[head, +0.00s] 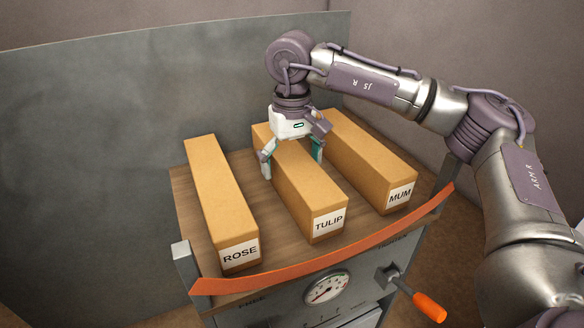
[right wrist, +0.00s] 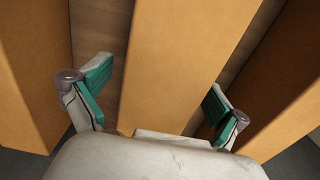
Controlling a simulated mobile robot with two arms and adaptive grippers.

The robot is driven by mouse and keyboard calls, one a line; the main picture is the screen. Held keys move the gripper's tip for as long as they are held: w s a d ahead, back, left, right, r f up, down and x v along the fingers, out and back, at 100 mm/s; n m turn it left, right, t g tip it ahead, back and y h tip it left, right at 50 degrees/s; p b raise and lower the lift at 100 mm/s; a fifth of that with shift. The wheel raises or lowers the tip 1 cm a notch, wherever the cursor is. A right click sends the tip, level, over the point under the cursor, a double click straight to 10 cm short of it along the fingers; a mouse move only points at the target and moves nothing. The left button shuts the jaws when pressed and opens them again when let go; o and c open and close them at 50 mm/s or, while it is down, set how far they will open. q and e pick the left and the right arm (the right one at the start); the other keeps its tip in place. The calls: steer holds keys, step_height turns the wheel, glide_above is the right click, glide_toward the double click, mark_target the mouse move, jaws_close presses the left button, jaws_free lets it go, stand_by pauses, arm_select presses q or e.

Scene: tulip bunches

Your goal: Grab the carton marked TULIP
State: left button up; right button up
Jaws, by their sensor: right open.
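The long tan carton marked TULIP (head: 299,180) lies in the middle of the wooden top, its label facing the front. My right gripper (head: 293,166) is above the far half of this carton, with one finger on each side of it. In the right wrist view the TULIP carton (right wrist: 185,65) runs between the two open teal-padded fingers (right wrist: 158,100). Gaps show between the pads and the carton sides, so the gripper is open and holds nothing. My left gripper is not in view.
The ROSE carton (head: 219,200) lies to the left and the MUM carton (head: 370,165) to the right, close to the right finger. An orange strip (head: 330,253) edges the front above a gauge (head: 326,288) and an orange-handled lever (head: 428,305). A grey panel (head: 90,150) stands behind.

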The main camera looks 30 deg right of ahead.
steer(key=shift+a+r, duration=0.1)
steer(key=c, duration=1.8)
steer(key=shift+r, duration=0.1)
